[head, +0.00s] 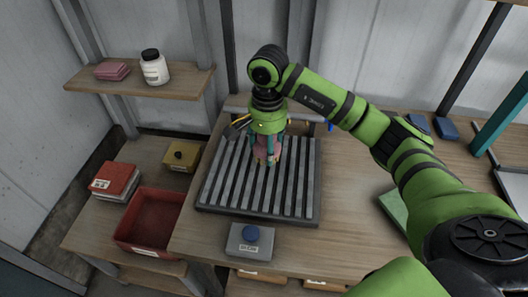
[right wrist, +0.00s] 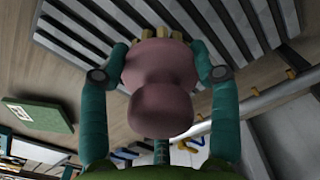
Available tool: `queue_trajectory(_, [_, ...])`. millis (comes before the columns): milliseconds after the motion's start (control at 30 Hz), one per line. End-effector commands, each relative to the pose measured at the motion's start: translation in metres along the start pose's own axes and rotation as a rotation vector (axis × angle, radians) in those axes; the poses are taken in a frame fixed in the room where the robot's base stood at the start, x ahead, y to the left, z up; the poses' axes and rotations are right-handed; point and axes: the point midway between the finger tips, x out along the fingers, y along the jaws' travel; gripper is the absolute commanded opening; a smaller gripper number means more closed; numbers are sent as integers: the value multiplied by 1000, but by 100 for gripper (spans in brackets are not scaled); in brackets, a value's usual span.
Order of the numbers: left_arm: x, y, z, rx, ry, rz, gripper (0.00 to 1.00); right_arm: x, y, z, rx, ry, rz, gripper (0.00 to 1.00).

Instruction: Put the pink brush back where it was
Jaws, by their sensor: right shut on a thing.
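The pink brush (head: 268,150) is between the teal fingers of my right gripper (head: 266,158), over the dark slatted grate (head: 212,190). In the right wrist view the rounded pink brush (right wrist: 162,85) fills the space between the fingers, which press on both its sides; my right gripper (right wrist: 162,75) is shut on it. Tan bristles (right wrist: 165,38) show at its far end, towards the slats. I cannot tell whether the bristles touch the grate. My left gripper is not in view.
A rail (head: 300,113) runs behind the grate, with a yellow-and-black tool (head: 238,121) at its left. A grey box with a blue button (head: 250,240) stands in front. A red bin (head: 152,215) is at lower left. The bench right of the grate is mostly clear.

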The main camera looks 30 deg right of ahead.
Motion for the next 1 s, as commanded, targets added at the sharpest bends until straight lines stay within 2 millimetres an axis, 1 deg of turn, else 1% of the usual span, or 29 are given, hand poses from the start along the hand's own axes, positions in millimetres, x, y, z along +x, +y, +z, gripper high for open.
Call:
queue_trajectory(67, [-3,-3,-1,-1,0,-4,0,3,-5,2,0,-1,0,32])
queue_trajectory(167, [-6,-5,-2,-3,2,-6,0,11,-6,2,1,-1,2,32])
queue_trajectory(300, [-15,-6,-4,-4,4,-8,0,32,-6,2,2,-3,4,32])
queue_trajectory(400, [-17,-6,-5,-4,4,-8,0,42,-6,2,0,-1,1,32])
queue_trajectory(667, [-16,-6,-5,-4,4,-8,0,44,-6,2,0,1,-1,32])
queue_trajectory(800, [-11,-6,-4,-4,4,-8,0,49,-6,1,-1,2,-1,32])
queue_trajectory(833, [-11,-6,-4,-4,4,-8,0,48,-6,1,0,2,-1,66])
queue_trajectory(867, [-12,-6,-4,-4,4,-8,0,47,-6,1,0,2,-1,78])
queue_trajectory(900, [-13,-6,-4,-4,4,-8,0,47,-6,1,0,2,-1,86])
queue_trajectory(1000, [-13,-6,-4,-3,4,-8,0,47,-6,1,0,2,-1,86])
